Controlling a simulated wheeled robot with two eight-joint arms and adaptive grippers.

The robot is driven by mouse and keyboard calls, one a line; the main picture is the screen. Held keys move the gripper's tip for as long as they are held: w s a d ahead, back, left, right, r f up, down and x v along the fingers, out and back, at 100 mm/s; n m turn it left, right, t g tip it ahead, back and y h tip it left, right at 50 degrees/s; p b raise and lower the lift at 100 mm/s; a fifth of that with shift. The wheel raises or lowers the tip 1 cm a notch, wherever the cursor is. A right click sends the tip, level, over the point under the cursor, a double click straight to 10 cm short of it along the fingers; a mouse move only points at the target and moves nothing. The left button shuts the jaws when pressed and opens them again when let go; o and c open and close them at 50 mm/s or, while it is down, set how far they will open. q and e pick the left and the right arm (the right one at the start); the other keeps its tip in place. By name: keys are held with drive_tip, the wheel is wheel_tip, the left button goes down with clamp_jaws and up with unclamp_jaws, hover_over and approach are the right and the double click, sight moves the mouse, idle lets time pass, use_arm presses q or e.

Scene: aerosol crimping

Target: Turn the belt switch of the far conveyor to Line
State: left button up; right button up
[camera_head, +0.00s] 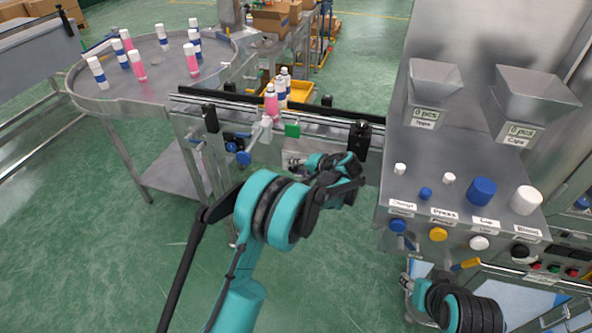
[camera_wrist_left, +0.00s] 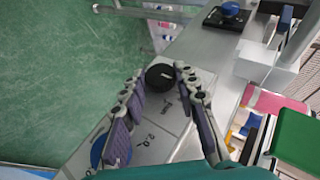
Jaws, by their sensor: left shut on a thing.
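The belt switch is a round black knob (camera_wrist_left: 160,77) with a small white mark, on a grey metal panel with printed labels too small to read surely. In the left wrist view my left gripper (camera_wrist_left: 163,73) has one fingertip on each side of the knob and is shut on it. In the head view my left gripper (camera_head: 298,163) is at the front side of the conveyor (camera_head: 340,117), below the green block (camera_head: 292,130), and its wrist hides the knob. My right gripper (camera_head: 412,285) is low at the right, partly hidden, and its jaws cannot be made out.
A round steel table (camera_head: 105,104) with several bottles stands left of the conveyor. Pink and blue-white bottles (camera_head: 271,102) stand on the belt. The machine panel (camera_head: 450,205) with knobs and hoppers is to the right. Blue knobs (camera_head: 243,158) stick out left of the gripper.

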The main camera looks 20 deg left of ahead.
idle(0.4)
use_arm(q)
drive_tip(key=o, duration=1.2)
drive_tip(key=shift+c, duration=0.2)
drive_tip(key=v, duration=1.2)
drive_tip(key=shift+s+f, duration=0.1)
